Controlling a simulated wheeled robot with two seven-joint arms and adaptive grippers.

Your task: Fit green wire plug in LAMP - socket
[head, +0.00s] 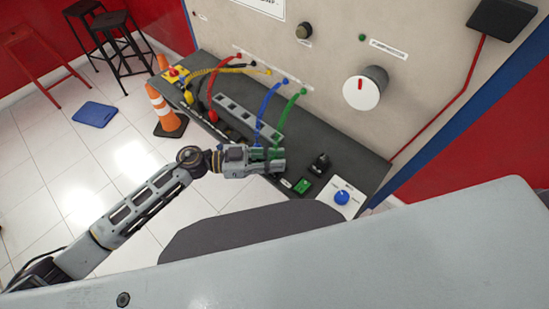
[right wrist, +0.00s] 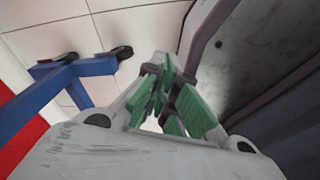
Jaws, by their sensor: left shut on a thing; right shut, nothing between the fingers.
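My left gripper (head: 277,160) is over the dark bench shelf in the head view, its fingers pointing right. It is shut at the lower end of the green wire (head: 289,112), whose upper end meets the wall panel. The green plug is hidden between the fingers, so I cannot see whether it touches a socket. The LAMP - socket cannot be made out; labels are too small to read. My right gripper (right wrist: 163,75) shows only in the right wrist view, with green finger pads. It is shut and empty, away from the wires.
A blue wire (head: 266,108) runs down close beside my left gripper. A grey socket strip (head: 235,115) lies behind it. Red and yellow wires are farther left. A green switch (head: 303,186), a black knob (head: 321,162) and a blue knob (head: 342,198) stand to the right.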

